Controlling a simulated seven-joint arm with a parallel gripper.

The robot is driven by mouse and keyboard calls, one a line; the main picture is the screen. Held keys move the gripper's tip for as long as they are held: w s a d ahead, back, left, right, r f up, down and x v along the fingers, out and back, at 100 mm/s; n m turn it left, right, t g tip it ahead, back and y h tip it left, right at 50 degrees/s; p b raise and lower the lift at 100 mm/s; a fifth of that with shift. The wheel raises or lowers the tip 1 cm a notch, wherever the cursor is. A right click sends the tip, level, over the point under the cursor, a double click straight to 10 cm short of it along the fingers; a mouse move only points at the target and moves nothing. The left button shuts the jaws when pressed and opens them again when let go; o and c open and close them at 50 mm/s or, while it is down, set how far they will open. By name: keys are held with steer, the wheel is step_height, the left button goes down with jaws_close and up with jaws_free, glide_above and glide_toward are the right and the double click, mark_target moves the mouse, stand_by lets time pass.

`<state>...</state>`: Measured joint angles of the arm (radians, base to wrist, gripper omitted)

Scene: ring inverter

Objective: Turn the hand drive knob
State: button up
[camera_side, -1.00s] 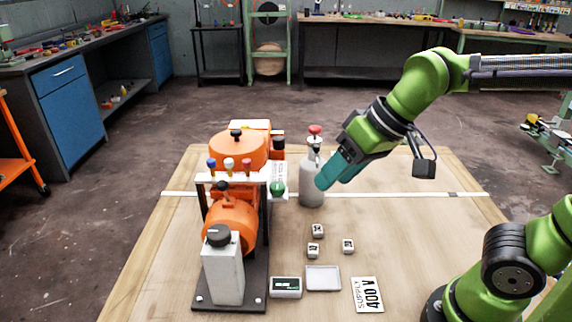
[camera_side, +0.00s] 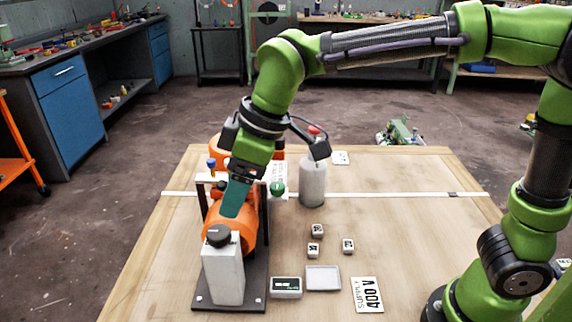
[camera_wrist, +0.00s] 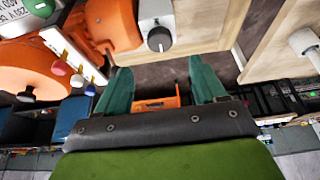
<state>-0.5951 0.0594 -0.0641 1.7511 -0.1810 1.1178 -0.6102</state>
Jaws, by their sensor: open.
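A round black knob (camera_side: 218,235) with a pale mark sits on top of an upright pale grey box (camera_side: 224,270) at the front of the orange machine. I take it as the hand drive knob. My gripper (camera_side: 232,214) is above and behind it in the side view, pointing down over the orange body (camera_side: 212,236). In the wrist view, my gripper (camera_wrist: 160,65) has its two teal fingers spread with nothing held. The knob (camera_wrist: 159,39) shows beyond the fingertips, between them and apart from them.
Blue, white and red small knobs (camera_wrist: 76,80) line a white bar beside the gripper. A green ball knob (camera_side: 277,188) and a grey cylinder with a red top (camera_side: 312,183) stand to the right. Small white cubes (camera_side: 348,246), a grey tray (camera_side: 323,278) and a 400 V card (camera_side: 366,294) lie on the table.

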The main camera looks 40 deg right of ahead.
mark_target(218, 231)
steer(key=x, duration=0.9)
steer(key=c, duration=1.1)
steer(key=shift+o, duration=0.2)
